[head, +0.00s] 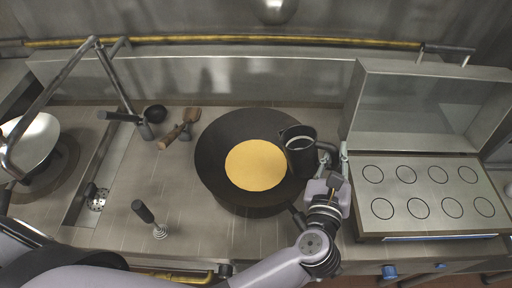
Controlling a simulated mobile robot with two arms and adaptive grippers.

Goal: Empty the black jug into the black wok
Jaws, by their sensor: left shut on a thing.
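The black wok (215,165) sits on the steel counter, with a round pool of yellow contents (256,165) in its bottom. The black jug (301,160) is over the wok's right side, its mouth facing up toward the camera and its spout toward the upper left. I see a greyish inside but cannot tell how much it holds, and no stream shows. My left gripper (329,168) is shut on the jug at its right side, by the handle, which it partly hides. My right gripper is not in view.
A griddle with ringed plates and a raised lid (430,105) stands close right of the gripper. A sink tap (112,75) and a pale pan (32,140) are far left.

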